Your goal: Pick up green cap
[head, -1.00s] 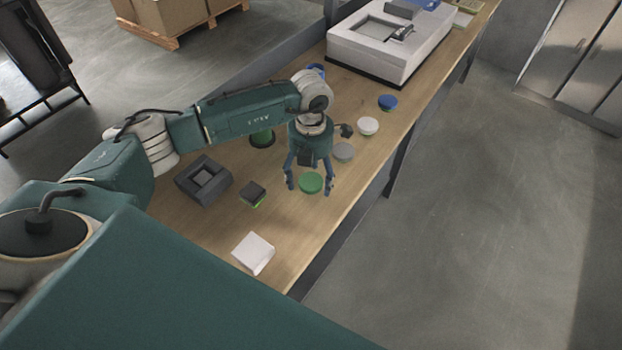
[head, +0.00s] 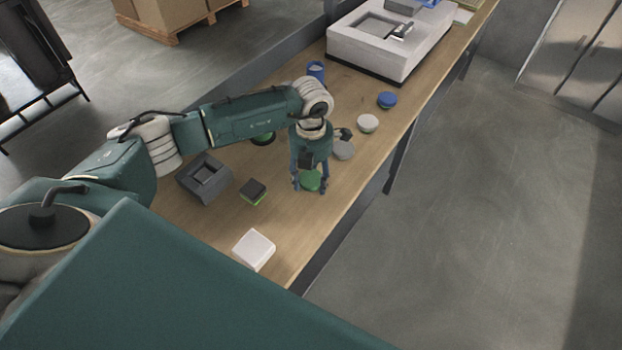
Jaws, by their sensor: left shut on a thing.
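The green cap (head: 311,181) is a round disc near the right edge of the wooden bench, in the head view. My left gripper (head: 310,187) reaches down over it from above, its blue fingers closed in on either side of the cap. It is shut on the cap. The gripper body covers the cap's far edge, and I cannot tell whether the cap still touches the bench. My right gripper is not in view.
Grey (head: 343,150), white (head: 368,123) and blue (head: 387,100) caps line the bench behind. A dark grey holder (head: 204,178), a small black block (head: 253,190) and a white box (head: 254,249) lie nearer. A large white machine (head: 385,45) stands at the back.

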